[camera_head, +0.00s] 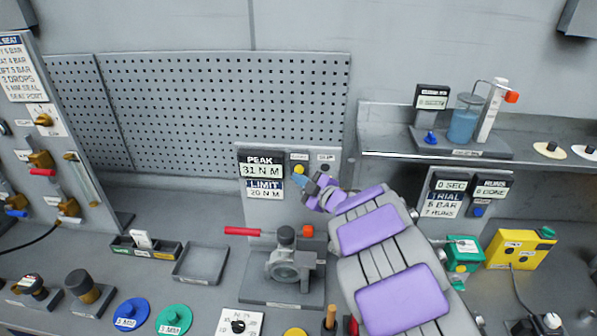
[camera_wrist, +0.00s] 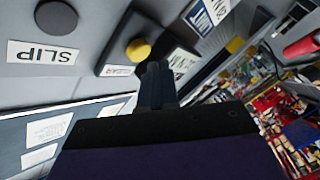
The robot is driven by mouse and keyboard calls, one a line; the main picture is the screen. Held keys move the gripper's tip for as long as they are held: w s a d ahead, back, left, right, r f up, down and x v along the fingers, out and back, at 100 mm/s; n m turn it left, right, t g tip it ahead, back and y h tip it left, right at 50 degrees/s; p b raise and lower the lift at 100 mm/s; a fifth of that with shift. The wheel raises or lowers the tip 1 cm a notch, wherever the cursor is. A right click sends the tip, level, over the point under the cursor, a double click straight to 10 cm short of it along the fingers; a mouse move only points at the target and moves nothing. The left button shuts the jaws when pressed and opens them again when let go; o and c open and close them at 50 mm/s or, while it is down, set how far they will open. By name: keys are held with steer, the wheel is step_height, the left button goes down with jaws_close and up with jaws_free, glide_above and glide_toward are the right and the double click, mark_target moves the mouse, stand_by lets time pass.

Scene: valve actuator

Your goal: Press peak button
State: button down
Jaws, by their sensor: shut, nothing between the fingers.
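A grey panel (camera_head: 280,215) carries a PEAK display (camera_head: 262,165) reading 31 N M, above a LIMIT display (camera_head: 265,188) reading 20 N M. My gripper (camera_head: 302,182) is shut and empty, just below the yellow button in the head view. I cannot tell whether the tip touches it.
Below the panel is a fixture (camera_head: 285,265) with a red-handled lever (camera_head: 243,231). A grey tray (camera_head: 201,263) is left of it. A shelf (camera_head: 390,146) with a beaker (camera_head: 464,122) is at right. A pegboard (camera_head: 225,112) stands behind.

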steer(key=shift+w, duration=0.1)
steer(key=shift+w+d, duration=0.1)
steer(key=shift+w, duration=0.2)
steer(key=shift+w+r+p, duration=0.1)
steer(key=shift+w+p, duration=0.35)
steer(key=shift+w, duration=0.05)
stand_by(1.1)
stand_by(0.3)
steer(key=shift+s+b, duration=0.35)
steer(key=shift+s, duration=0.6)
